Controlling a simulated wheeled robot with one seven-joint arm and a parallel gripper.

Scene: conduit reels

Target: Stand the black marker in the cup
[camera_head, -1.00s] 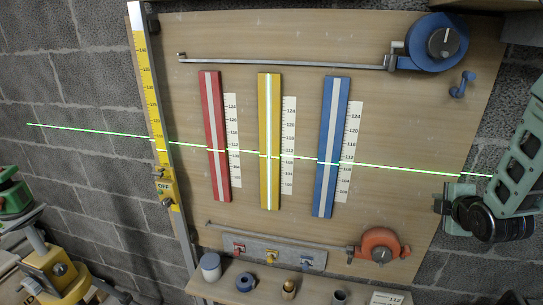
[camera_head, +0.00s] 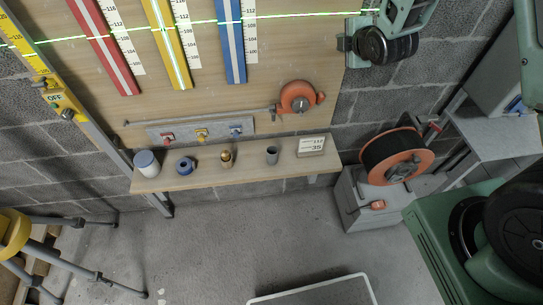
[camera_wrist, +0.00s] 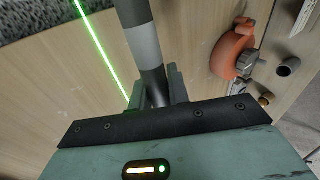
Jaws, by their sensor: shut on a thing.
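In the wrist view my gripper (camera_wrist: 158,95) is shut on the black marker (camera_wrist: 133,12), a dark cylinder with a light grey band. The marker extends from the jaws toward the top of the picture; its lower end is hidden by the gripper. The small grey cup (camera_head: 272,155) stands upright on the wooden shelf (camera_head: 205,180), between a brass fitting and a white number card. The cup also shows in the wrist view (camera_wrist: 288,67), right of the marker and apart from it. In the head view my wrist is at the upper right, above the shelf; the jaws and marker are not clear there.
The shelf also holds a white jar (camera_head: 147,163), a blue ring (camera_head: 185,165), the brass fitting (camera_head: 227,157) and the number card (camera_head: 310,146). An orange tape reel (camera_head: 298,97) is on the board above. A large orange cable reel (camera_head: 395,160) stands right of the shelf.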

